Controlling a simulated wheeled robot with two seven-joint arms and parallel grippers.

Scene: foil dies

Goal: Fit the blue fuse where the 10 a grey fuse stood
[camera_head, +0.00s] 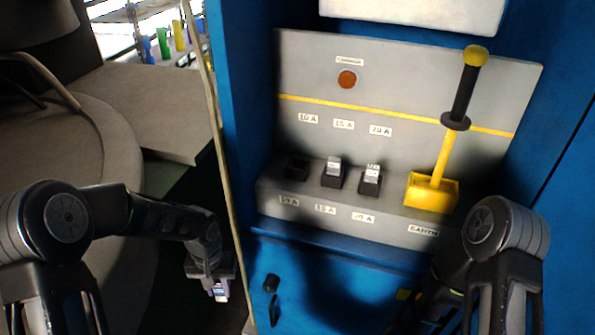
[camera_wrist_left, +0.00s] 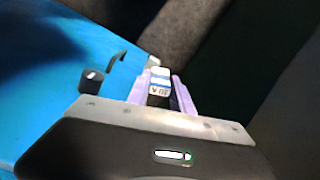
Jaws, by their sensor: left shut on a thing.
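My left gripper (camera_head: 217,283) is shut on a small fuse with white and blue bands, the blue fuse (camera_head: 221,293), and holds it low in front of the cabinet's left edge. In the left wrist view the blue fuse (camera_wrist_left: 160,80) sits between the purple fingertips, with a label that seems to read 10 A. The 10 A socket (camera_head: 297,168) on the panel's ledge is dark and empty. Grey fuses stand in the 15 A socket (camera_head: 333,168) and the 20 A socket (camera_head: 372,175). My right arm shows at the lower right, but its gripper is not visible.
A yellow-based lever (camera_head: 432,192) with a black grip stands right of the sockets. A red-brown lamp (camera_head: 347,79) is on the panel above. A black knob (camera_head: 271,282) sticks out from the blue cabinet front below. A thin pole (camera_head: 213,130) runs left of the cabinet.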

